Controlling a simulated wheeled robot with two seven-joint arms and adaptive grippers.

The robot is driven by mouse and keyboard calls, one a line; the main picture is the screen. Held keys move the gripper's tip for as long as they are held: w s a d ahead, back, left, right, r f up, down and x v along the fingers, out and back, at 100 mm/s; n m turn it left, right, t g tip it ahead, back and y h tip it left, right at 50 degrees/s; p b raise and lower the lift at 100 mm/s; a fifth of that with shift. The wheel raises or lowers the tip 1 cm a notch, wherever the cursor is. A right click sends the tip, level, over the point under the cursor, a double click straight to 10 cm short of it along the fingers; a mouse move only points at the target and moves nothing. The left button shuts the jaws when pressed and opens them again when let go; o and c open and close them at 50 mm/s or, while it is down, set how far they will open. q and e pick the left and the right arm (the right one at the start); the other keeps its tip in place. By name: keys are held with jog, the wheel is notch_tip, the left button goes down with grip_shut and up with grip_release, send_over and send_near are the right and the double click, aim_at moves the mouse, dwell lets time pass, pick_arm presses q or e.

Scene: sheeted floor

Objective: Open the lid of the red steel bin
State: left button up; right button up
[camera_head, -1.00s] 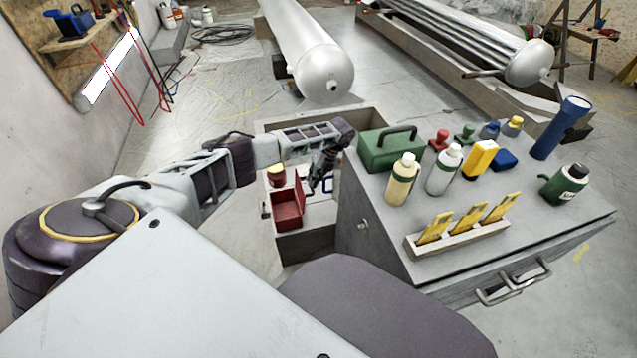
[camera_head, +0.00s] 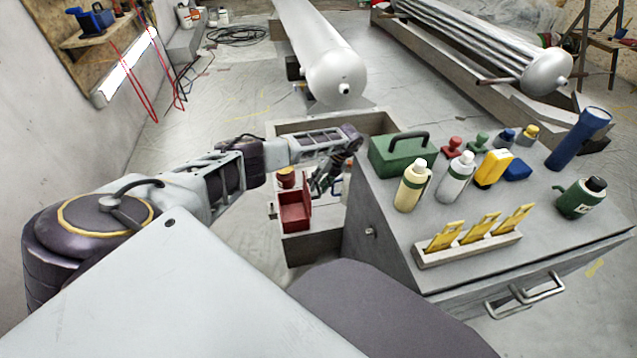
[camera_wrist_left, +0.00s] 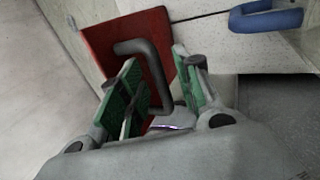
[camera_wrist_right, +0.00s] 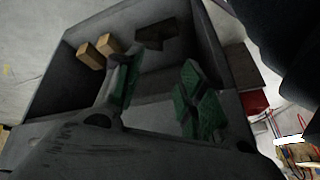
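The small red steel bin (camera_head: 294,218) stands on a low grey box left of the workbench in the head view, with a red panel standing up along its right side. My left gripper (camera_head: 325,184) is just right of it. In the left wrist view a red panel (camera_wrist_left: 103,47) with a dark bent handle (camera_wrist_left: 150,62) shows, and the handle lies between the spread green-padded fingers of my left gripper (camera_wrist_left: 163,88). Whether they touch it I cannot tell. My right gripper (camera_wrist_right: 155,95) is open and empty in the right wrist view; the head view does not show it.
The workbench (camera_head: 400,235) at right carries a green case (camera_head: 398,157), bottles and tools. A round red container (camera_head: 286,178) is behind the bin. In the right wrist view a dark open box (camera_wrist_right: 80,35) holds wooden blocks (camera_wrist_right: 97,52). Floor at left is clear.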

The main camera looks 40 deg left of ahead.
pick_arm(q)
jog(key=shift+w+d+r, duration=0.1)
jog(key=shift+w, duration=0.05)
jog(key=v, duration=1.1)
jog(key=shift+r, duration=0.35)
